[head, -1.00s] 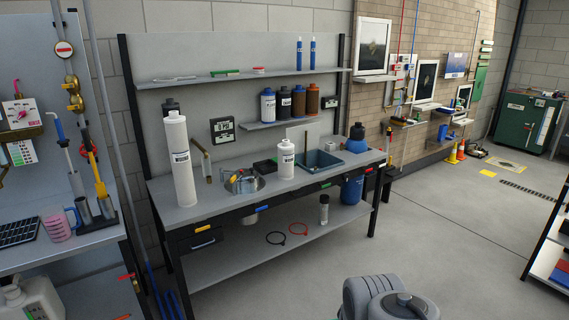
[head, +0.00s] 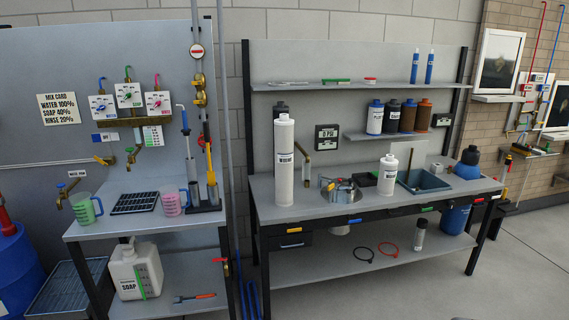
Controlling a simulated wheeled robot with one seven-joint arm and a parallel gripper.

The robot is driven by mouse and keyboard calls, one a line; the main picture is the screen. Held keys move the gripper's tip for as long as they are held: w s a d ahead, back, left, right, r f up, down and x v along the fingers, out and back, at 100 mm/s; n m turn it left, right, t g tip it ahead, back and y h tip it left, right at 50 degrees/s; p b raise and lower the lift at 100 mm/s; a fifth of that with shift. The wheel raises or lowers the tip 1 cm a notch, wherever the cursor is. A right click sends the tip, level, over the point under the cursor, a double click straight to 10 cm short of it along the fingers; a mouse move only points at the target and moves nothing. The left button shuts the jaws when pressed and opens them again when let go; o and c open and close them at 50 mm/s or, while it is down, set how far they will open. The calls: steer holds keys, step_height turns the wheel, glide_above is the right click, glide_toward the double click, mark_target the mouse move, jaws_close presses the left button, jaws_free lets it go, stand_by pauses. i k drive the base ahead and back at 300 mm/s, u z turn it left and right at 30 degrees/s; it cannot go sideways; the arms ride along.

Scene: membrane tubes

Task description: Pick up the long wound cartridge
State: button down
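The long wound cartridge is most likely the tall white cylinder (head: 284,165) with a dark label. It stands upright at the left end of the grey workbench top (head: 330,206). A shorter white bottle-like container (head: 388,175) with a narrow neck stands upright further right on the same bench. My gripper is not in view now, so its hold cannot be seen.
A small round metal sink (head: 338,188) and a blue-grey basin (head: 424,181) sit in the bench top. A left-hand bench (head: 120,215) carries cups and a black grid. A soap jug (head: 136,270) stands below it. Grey floor is open at the lower right.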

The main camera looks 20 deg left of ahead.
mark_target(283, 126)
steer(key=z, duration=0.5)
steer(key=k, duration=1.25)
steer(key=z, duration=0.4)
steer(key=i, duration=1.4)
steer(key=u, duration=0.6)
steer(key=i, duration=1.5)
steer(key=u, duration=1.9)
steer(key=i, duration=0.9)
steer(key=u, duration=1.05)
steer(key=i, duration=0.5)
steer(key=z, duration=0.1)
